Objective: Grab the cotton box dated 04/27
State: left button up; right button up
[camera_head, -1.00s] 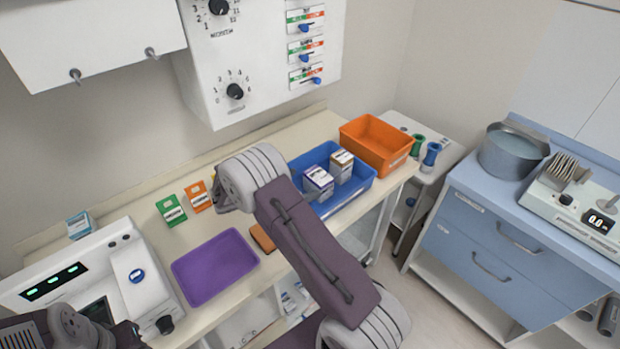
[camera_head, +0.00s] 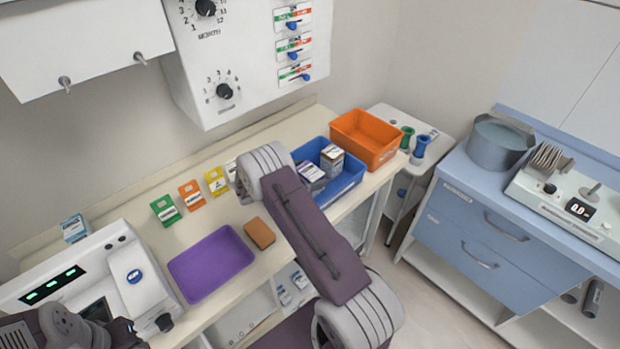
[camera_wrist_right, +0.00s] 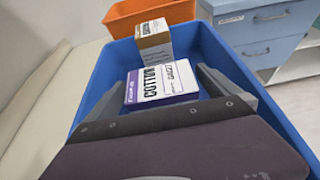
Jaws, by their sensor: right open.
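A white and purple box (camera_wrist_right: 160,84) marked COTTON lies in the blue tray (camera_wrist_right: 219,57) in the right wrist view. In the head view these are the purple box (camera_head: 312,171) and the other box (camera_head: 332,159) in the blue tray (camera_head: 345,193). I cannot read a date on either. My right gripper (camera_wrist_right: 160,78) is open, its fingers on either side of the purple box; contact is unclear. In the head view my right arm partly covers the tray. My left arm shows at the bottom left; its jaws are unclear.
An orange bin (camera_head: 367,140) stands behind the tray. Green (camera_head: 165,209), orange (camera_head: 192,195) and yellow (camera_head: 216,181) cards stand left of my right arm. A purple tray (camera_head: 211,263) and brown block (camera_head: 260,233) lie in front. A white device (camera_head: 75,277) fills the left end.

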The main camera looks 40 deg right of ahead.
jog(key=shift+a, duration=0.15)
jog(key=c, duration=1.3)
jog(key=shift+r, duration=0.1)
jog(key=r, duration=0.3)
jog(key=r+b, duration=0.1)
jog(key=shift+s+r, duration=0.2)
jog(key=shift+s, duration=0.15)
jog(key=s+r, duration=0.2)
jog(key=s, duration=0.1)
jog(key=s+d+r+b, duration=0.1)
jog(key=s+r, duration=0.1)
jog(key=s, duration=0.2)
jog(key=s+d+r, duration=0.1)
jog(key=s+r, duration=0.1)
jog(key=s, duration=0.2)
jog(key=shift+d+r, duration=0.15)
jog(key=shift+r, duration=0.1)
